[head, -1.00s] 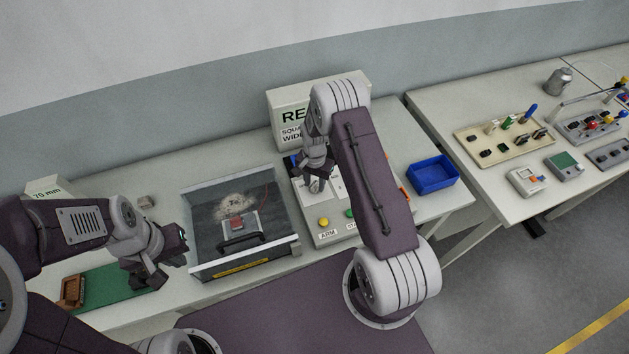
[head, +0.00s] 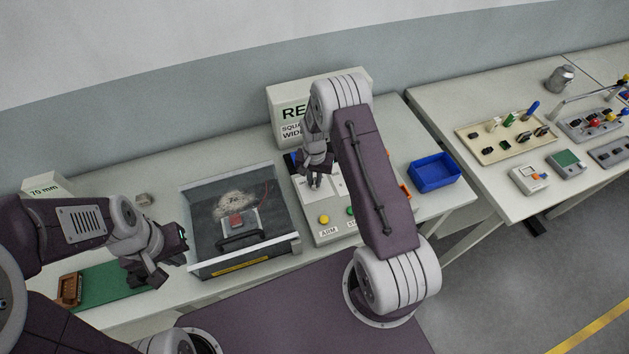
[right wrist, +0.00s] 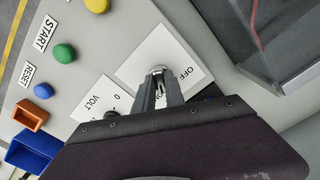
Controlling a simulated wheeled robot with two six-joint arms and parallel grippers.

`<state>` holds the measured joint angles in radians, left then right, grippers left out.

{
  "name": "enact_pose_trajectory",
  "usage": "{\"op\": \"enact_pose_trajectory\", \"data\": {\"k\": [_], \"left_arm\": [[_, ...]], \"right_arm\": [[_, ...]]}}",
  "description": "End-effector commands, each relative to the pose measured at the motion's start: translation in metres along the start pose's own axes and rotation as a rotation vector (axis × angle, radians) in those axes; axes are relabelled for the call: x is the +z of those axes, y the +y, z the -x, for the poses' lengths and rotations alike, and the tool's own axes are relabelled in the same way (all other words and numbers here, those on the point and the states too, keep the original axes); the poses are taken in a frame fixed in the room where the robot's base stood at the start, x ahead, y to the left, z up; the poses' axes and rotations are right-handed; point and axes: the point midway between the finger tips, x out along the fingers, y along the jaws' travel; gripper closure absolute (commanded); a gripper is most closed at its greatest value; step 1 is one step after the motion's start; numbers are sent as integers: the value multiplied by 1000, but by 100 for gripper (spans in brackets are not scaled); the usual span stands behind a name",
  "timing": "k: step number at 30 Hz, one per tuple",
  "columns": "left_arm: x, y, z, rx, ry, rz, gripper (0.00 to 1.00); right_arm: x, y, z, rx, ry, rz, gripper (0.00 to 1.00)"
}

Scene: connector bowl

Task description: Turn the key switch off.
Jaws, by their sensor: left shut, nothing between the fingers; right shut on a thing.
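The key switch (right wrist: 157,70) shows in the right wrist view as a small round silver part on a white plate (right wrist: 140,68). The plate reads OFF, and a second word is mostly hidden by my fingers. My right gripper (right wrist: 160,88) is shut on the key switch; the fingers hide most of it, so its angle cannot be told. In the head view my right gripper (head: 316,184) points down at the grey control panel (head: 312,215). My left gripper (head: 150,280) is shut and empty above the green mat (head: 105,287) at the left.
The panel also carries a yellow ARM button (head: 324,219), a green START button (right wrist: 64,53), a blue RESET button (right wrist: 43,91) and a VOLT dial (right wrist: 112,115). A clear-walled box (head: 245,265) stands left of the panel. A blue bin (head: 434,173) stands to the right.

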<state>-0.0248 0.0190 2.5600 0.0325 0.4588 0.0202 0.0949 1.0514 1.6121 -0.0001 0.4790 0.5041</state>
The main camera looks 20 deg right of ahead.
Motion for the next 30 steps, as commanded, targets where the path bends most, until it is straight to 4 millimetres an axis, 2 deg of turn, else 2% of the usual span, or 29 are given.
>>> {"op": "enact_pose_trajectory", "data": {"k": [9, 30], "left_arm": [[2, 0, -14, 0, 0, 0, 100], [3, -1, -32, 0, 0, 0, 100]], "right_arm": [[-1, -1, -1, -2, 4, 297, 100], [-2, -1, 1, 0, 6, 955, 100]]}}
